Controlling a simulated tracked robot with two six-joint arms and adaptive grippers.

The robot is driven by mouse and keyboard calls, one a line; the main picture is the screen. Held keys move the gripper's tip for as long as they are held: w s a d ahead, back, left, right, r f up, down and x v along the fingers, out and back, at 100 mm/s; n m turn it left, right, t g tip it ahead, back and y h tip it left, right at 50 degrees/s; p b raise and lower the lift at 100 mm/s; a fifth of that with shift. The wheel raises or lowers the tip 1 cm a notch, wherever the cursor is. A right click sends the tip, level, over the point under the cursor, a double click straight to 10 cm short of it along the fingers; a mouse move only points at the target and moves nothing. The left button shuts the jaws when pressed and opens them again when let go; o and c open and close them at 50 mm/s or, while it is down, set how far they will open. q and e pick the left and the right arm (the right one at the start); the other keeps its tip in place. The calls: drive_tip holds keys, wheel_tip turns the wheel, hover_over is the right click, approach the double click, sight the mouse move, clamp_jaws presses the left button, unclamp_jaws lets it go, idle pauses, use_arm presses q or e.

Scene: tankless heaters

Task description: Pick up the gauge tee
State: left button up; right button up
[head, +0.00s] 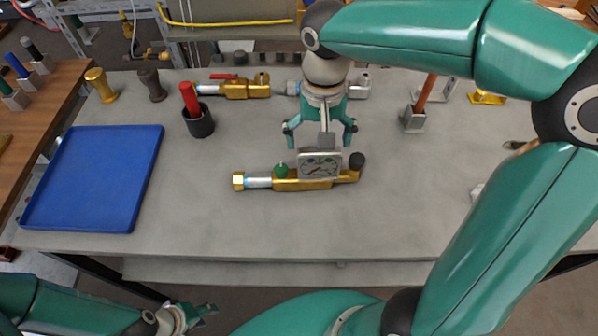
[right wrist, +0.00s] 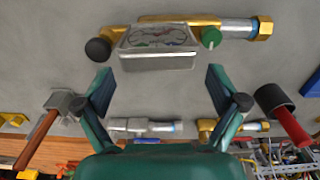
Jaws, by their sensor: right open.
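The gauge tee (head: 300,185) lies on the grey bench in the head view. It has a brass body, a square dial, a green knob, a black knob and a brass nut on its left end. It also shows at the top of the right wrist view (right wrist: 158,52). My right gripper (head: 320,141) is open above the bench, just behind the dial, with its fingers spread wider than the dial. In the right wrist view its fingers (right wrist: 159,77) have nothing between them. My left gripper (head: 185,318) is low at the lower left, off the bench; its jaws are unclear.
A blue tray (head: 95,180) lies at the left. A black cup with a red handle (head: 192,105) stands nearby. Brass valve fittings (head: 245,88) lie behind my right gripper. A block with an orange-brown handle (head: 420,108) stands to the right. The bench front is clear.

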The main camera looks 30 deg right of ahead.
sight(318, 160)
drive_tip(key=shift+f, duration=0.9)
drive_tip(key=shift+s+f, duration=0.1)
drive_tip(key=shift+f, duration=0.4)
wheel_tip(318, 160, down, 4)
drive_tip(key=shift+f+p, duration=0.15)
drive_tip(key=shift+p, duration=0.25)
drive_tip(key=c, duration=1.5)
drive_tip(key=shift+o, duration=0.2)
